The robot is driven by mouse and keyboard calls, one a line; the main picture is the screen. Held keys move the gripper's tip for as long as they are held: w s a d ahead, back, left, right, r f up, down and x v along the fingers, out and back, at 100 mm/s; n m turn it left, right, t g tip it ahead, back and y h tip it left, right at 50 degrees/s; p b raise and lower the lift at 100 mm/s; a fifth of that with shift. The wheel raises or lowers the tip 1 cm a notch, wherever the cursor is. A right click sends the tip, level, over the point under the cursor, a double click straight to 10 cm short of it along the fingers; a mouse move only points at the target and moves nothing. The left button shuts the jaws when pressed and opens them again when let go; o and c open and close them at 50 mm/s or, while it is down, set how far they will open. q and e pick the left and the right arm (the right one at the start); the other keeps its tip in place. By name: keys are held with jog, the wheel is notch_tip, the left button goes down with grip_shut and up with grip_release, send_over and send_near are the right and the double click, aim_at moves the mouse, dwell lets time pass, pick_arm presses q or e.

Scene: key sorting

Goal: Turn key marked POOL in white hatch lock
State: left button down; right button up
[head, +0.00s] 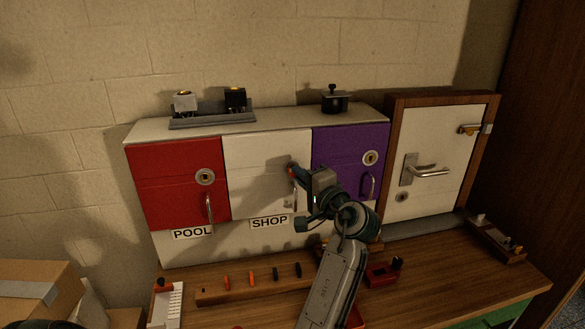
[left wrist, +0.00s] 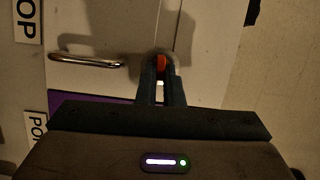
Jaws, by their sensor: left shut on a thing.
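The white hatch (head: 262,172) is shut, between a red and a purple door, with a SHOP label (head: 270,222) below it. My left gripper (head: 299,174) is shut on an orange-red key (head: 292,172) at the lock on the hatch's right side. In the left wrist view the key (left wrist: 161,63) shows between the fingertips, in front of the round metal lock. The fingers hide most of the lock, so I cannot tell how far in or turned the key is. No marking on it is readable. My right gripper is not in view.
The red door (head: 172,185) has a POOL label (head: 192,233) below it. A wooden key rack (head: 210,297) with several orange and dark keys lies on the bench. A framed white door (head: 445,145) with a lever handle stands right. A cardboard box (head: 35,285) is at left.

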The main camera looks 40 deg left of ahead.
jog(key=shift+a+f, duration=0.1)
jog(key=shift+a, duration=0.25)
pick_arm(q)
jog(key=shift+r+n+h+b, duration=0.15)
jog(key=shift+n+h+b, duration=0.3)
jog(key=shift+n, duration=0.65)
jog(key=shift+r+n+h+b, duration=0.1)
jog(key=shift+n+h+b, duration=0.35)
jog(key=shift+n, duration=0.65)
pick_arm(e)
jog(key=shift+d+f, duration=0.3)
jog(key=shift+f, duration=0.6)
pick_arm(q)
jog(key=n, duration=0.2)
jog(key=n+h+b, duration=0.1)
jog(key=shift+r+n+h, duration=0.2)
jog(key=shift+n+h, duration=0.1)
jog(key=shift+n, duration=0.1)
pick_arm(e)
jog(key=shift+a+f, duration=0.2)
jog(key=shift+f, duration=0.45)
